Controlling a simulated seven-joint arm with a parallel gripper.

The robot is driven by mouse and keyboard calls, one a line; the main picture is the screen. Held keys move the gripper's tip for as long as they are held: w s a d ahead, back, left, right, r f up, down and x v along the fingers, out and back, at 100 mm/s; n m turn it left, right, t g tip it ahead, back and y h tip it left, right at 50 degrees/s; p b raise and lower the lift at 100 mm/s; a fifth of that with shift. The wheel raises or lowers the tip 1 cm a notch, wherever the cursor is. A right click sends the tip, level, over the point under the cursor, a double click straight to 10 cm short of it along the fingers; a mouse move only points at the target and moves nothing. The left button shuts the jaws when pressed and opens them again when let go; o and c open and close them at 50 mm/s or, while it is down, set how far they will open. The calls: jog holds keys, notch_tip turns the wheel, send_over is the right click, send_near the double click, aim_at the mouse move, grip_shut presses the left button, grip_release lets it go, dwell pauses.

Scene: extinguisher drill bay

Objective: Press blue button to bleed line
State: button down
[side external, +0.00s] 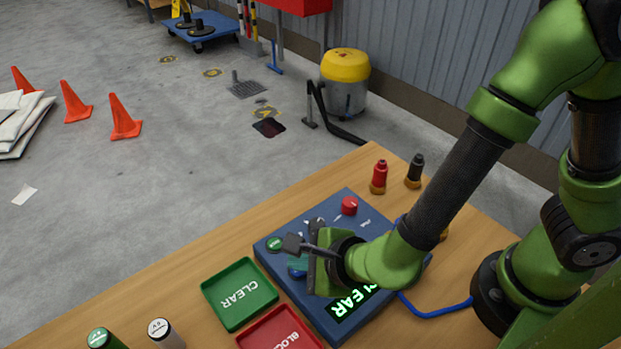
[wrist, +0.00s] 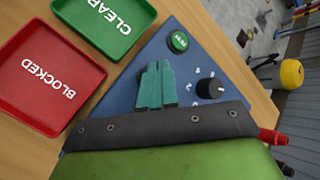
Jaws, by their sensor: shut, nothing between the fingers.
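A blue control panel (side external: 320,318) lies on the wooden table, and it also shows in the wrist view (wrist: 200,60). A green button (side external: 275,244) sits near its left corner and shows in the wrist view (wrist: 180,41). A red button or knob (side external: 349,205) is at its far side. My gripper (side external: 297,268) is low over the panel, near the green button. In the wrist view its teal fingers (wrist: 157,66) are together with nothing between them. I cannot make out a blue button; the fingers and gripper body cover part of the panel. Contact is unclear.
The panel's display (side external: 350,304) is lit green and partly covered by my gripper. A green CLEAR tray (side external: 240,278) and a red BLOCKED tray (wrist: 85,62) lie beside the panel. Red (side external: 379,176) and black (side external: 415,170) fittings stand behind it. A black knob (wrist: 210,88) is near the fingers.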

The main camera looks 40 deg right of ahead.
aim_at(302, 273)
jog(key=shift+f, duration=0.45)
dwell(0.4)
dwell(0.3)
jog(key=shift+r, duration=0.9)
jog(key=shift+r, duration=2.5)
